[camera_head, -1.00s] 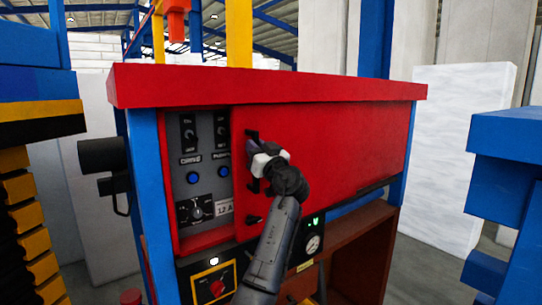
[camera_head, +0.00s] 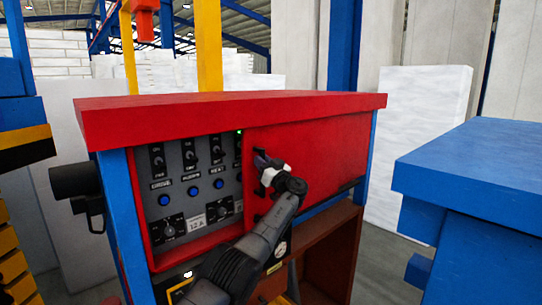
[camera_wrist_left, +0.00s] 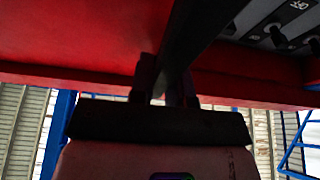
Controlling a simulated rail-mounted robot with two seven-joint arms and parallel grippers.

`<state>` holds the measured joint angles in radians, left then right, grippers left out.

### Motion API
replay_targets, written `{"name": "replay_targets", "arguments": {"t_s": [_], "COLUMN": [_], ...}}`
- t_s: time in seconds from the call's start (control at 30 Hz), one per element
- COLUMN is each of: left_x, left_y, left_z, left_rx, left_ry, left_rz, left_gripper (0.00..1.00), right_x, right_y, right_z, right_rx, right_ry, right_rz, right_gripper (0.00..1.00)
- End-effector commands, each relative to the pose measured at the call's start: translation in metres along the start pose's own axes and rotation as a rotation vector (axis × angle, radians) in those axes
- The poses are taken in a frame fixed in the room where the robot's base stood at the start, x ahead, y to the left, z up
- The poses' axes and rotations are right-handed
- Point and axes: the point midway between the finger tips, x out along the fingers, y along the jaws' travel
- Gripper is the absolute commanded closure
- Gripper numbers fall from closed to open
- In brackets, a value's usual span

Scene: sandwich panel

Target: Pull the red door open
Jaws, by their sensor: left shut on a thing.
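The red door (camera_head: 325,150) covers the right part of the red-topped cabinet's front, and the control panel (camera_head: 190,160) is uncovered to its left. My left gripper (camera_head: 262,166) is at the door's left edge and shut on the dark door handle. In the left wrist view, the fingers (camera_wrist_left: 165,82) close around the black handle bar (camera_wrist_left: 205,30), with the red door (camera_wrist_left: 80,30) beside it. The gripper hides most of the handle in the head view. My right gripper is not in view.
The panel carries several switches, blue buttons and knobs. The cabinet's red top (camera_head: 235,112) overhangs the door. A blue bench (camera_head: 480,180) stands at the right, and a black cylinder (camera_head: 75,180) sticks out at the cabinet's left side.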

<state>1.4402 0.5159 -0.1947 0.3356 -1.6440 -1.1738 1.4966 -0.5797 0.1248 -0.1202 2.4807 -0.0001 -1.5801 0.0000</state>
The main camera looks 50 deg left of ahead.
Motion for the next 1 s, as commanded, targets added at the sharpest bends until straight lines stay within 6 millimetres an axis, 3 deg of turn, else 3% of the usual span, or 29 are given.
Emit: {"name": "replay_targets", "arguments": {"t_s": [0.5,0.53,0.77,1.0], "left_x": [0.0039,0.0039,0.0049,0.0052], "left_y": [-0.0019,-0.0019,-0.0027,-0.0031], "left_z": [0.0,0.0,0.0011,0.002], "left_rx": [0.003,0.003,0.004,0.004], "left_ry": [0.009,0.009,0.006,0.005], "left_rz": [-0.007,-0.007,-0.009,-0.01], "left_gripper": [1.0,0.81,0.59,0.57], "right_x": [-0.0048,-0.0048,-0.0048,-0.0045], "right_y": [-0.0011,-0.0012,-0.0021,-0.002], "right_z": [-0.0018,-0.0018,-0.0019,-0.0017], "right_rx": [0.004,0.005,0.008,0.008], "right_ry": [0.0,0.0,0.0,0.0], "right_rz": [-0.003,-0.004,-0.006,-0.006], "right_gripper": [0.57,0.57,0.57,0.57]}}
